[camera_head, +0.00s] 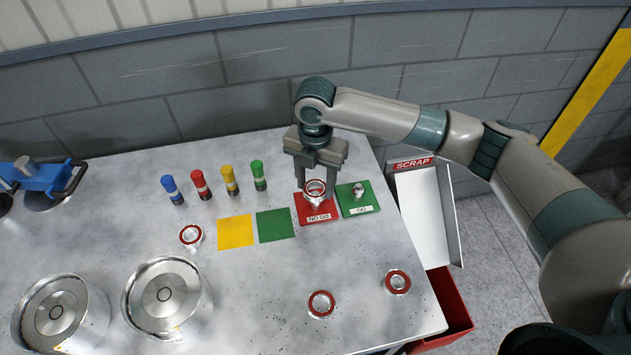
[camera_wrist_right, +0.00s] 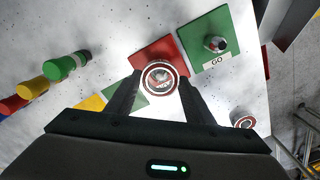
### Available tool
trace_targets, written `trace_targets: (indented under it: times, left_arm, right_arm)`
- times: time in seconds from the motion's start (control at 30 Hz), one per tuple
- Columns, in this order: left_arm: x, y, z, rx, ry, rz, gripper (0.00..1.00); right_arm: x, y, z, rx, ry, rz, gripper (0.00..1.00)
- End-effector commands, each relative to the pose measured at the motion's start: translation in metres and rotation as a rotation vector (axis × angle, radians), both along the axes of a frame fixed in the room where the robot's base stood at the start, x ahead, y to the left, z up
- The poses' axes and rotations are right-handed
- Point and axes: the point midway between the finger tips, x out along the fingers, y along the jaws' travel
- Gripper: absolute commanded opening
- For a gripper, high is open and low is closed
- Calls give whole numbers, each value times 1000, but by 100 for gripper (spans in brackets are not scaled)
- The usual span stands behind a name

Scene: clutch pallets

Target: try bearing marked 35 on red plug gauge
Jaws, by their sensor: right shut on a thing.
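My right gripper (camera_head: 315,190) points down over the red plug gauge block (camera_head: 302,212), labelled NO GO. It is shut on a red-and-silver ring bearing (camera_head: 315,186), which also shows between the fingers in the right wrist view (camera_wrist_right: 160,64). The bearing is above the red block; its plug is hidden by bearing and fingers, and I cannot tell whether the bearing is around it. No number is readable on the bearing. In the wrist view the red block (camera_wrist_right: 146,56) extends behind the bearing. My left gripper is not in view.
The green GO gauge (camera_head: 368,207) adjoins the red block on the right. Loose bearings (camera_head: 190,235) (camera_head: 321,303) (camera_head: 397,281) lie on the table. Coloured cylinders (camera_head: 200,185), flat yellow (camera_head: 236,232) and green (camera_head: 276,225) squares stand left. A SCRAP chute (camera_head: 428,215) is beyond the right edge.

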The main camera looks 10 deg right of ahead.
Motion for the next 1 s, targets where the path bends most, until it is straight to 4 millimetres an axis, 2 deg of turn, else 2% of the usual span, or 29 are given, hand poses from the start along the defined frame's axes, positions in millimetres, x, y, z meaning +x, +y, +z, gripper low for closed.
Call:
trace_targets:
  times: [1.0]
  left_arm:
    - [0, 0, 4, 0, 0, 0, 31]
  right_arm:
    - [0, 0, -7, 1, -1, 0, 20]
